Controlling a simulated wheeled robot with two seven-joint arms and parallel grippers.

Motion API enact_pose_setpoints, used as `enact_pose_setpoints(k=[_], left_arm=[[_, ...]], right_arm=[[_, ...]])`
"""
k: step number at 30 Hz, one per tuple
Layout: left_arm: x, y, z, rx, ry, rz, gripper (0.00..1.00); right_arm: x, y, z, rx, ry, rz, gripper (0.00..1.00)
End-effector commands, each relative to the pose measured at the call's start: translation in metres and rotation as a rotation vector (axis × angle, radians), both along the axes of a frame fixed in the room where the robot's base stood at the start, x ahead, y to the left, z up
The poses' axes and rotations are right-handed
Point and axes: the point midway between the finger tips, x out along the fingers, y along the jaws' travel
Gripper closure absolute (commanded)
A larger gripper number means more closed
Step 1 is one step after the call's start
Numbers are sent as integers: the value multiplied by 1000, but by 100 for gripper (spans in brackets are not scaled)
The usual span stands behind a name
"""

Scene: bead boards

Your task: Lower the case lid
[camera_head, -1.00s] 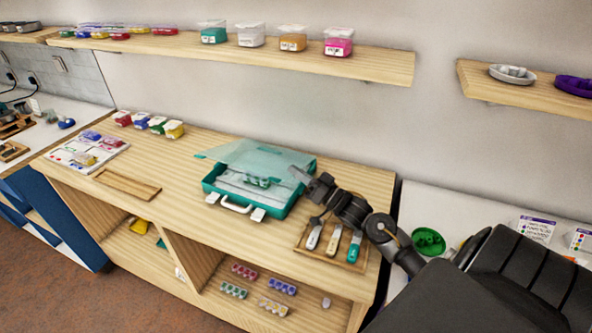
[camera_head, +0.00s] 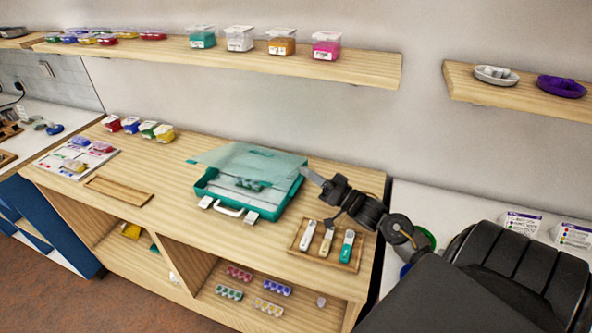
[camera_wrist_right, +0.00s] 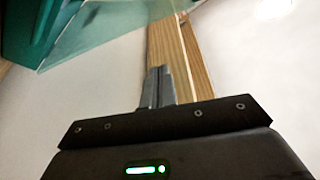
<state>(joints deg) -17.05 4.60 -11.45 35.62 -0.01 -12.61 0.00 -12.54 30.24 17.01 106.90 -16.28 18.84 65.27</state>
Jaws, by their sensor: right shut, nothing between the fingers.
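The teal case (camera_head: 212,186) sits on the wooden bench with its white handle and latches at the front. Its see-through teal lid (camera_head: 232,157) is partly raised, tilted over the case, with its free edge above the base. Pale contents show inside. My right gripper (camera_head: 306,173) is just right of the lid's right edge. Whether it touches the lid or case is unclear. In the right wrist view its fingers (camera_wrist_right: 158,88) are together and empty, with the blurred lid (camera_wrist_right: 100,35) and teal case part (camera_wrist_right: 28,35) beyond at upper left. My left gripper is out of view.
A wooden tray (camera_head: 297,244) of tools lies in front of my right arm. An empty wooden tray (camera_head: 118,191), a bead board (camera_head: 62,168) and several small tubs stand left of the case. A shelf (camera_head: 375,75) with boxes runs above.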

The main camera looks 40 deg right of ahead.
Motion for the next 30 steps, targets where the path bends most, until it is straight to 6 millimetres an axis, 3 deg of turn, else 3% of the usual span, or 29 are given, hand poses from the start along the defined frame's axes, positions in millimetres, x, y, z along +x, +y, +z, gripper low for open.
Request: enact_pose_setpoints(k=[6,14,17,21,24,27,30], left_arm=[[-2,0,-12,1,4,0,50],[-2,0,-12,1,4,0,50],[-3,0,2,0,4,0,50],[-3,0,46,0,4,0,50],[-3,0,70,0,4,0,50],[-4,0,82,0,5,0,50],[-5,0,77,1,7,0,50]], right_arm=[[-28,-11,-11,-1,1,-1,100],[-36,-14,-11,-1,0,-1,100],[-36,-16,5,-21,6,6,100],[-37,-8,66,-161,48,99,100],[-39,9,93,-272,148,186,100],[-43,24,100,-358,265,246,100],[-48,32,84,-391,368,257,100]])
